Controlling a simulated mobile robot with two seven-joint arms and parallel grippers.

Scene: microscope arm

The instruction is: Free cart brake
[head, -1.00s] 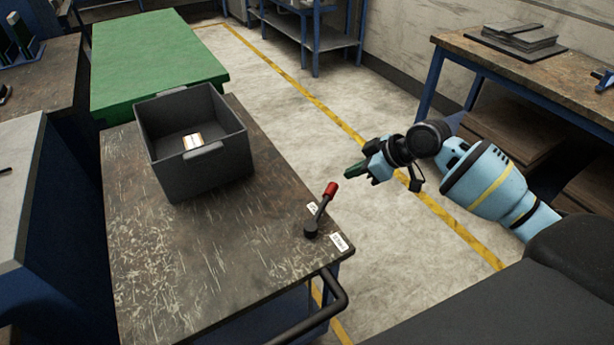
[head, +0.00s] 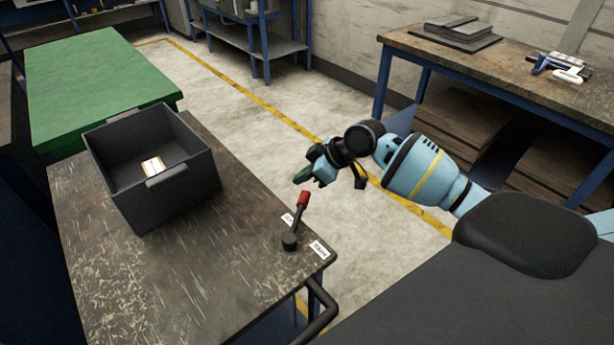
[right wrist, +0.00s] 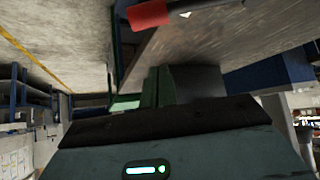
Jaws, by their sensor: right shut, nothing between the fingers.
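The brake lever (head: 296,222) stands on the near right corner of the cart top (head: 230,270). It has a black round base and a red grip that leans up and to the right. A white label (head: 319,248) lies on each side of it. My right gripper (head: 302,175) is shut and empty, just beyond the red grip in the head view and apart from it. In the right wrist view the red grip (right wrist: 150,14) shows at the top, above the green fingers (right wrist: 160,86). My left gripper is not in view.
A dark grey bin (head: 150,170) with a small pale object inside stands on the cart's far part. A black push handle (head: 318,310) sticks out at the near edge. A green-topped table (head: 95,90) is behind. A workbench (head: 500,75) stands at right.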

